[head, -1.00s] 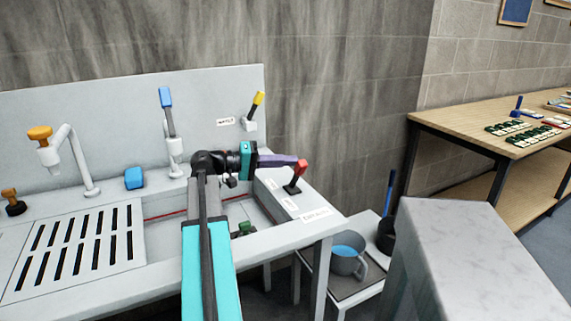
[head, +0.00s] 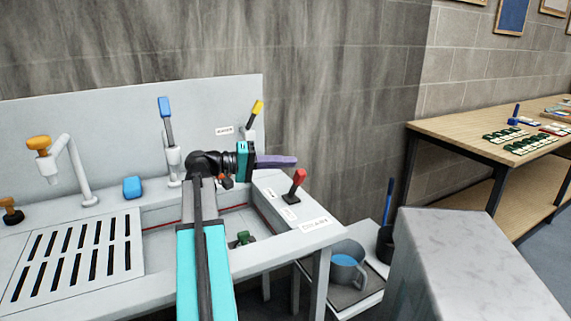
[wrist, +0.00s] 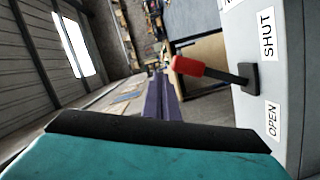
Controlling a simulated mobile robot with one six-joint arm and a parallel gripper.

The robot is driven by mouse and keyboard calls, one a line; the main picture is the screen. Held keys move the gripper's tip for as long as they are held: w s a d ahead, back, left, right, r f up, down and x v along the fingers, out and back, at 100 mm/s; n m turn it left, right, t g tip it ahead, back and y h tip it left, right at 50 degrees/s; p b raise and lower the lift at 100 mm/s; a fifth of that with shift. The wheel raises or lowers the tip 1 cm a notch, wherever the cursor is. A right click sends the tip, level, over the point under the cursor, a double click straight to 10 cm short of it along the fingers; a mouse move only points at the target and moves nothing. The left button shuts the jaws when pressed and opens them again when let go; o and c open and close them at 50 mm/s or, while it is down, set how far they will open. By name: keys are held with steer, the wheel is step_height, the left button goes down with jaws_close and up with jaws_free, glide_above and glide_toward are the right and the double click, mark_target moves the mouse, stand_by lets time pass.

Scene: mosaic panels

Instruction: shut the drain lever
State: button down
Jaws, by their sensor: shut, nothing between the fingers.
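The drain lever has a red handle (head: 299,177) on a short dark stem. It stands on the sink's right ledge and leans up and right in the head view. In the wrist view the red handle (wrist: 188,66) juts out from a dark base between the SHUT label (wrist: 267,35) and the OPEN label (wrist: 272,120). My gripper (head: 292,161) is shut and empty, its purple fingers pointing right, just above and behind the handle in the head view. The wrist view shows the gripper fingers (wrist: 159,90) left of the handle, seemingly apart from it.
A yellow-tipped lever (head: 256,108) and a blue-tipped lever (head: 165,108) stand at the back of the sink. A green item (head: 242,239) lies in the basin. A pale block (head: 470,270) fills the lower right.

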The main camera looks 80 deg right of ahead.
steer(key=s+a+r+b, duration=0.1)
steer(key=a+b, duration=0.1)
steer(key=a, duration=1.2)
steer(key=shift+s, duration=0.3)
steer(key=shift+r, duration=0.15)
steer(key=shift+s, duration=0.1)
stand_by(0.3)
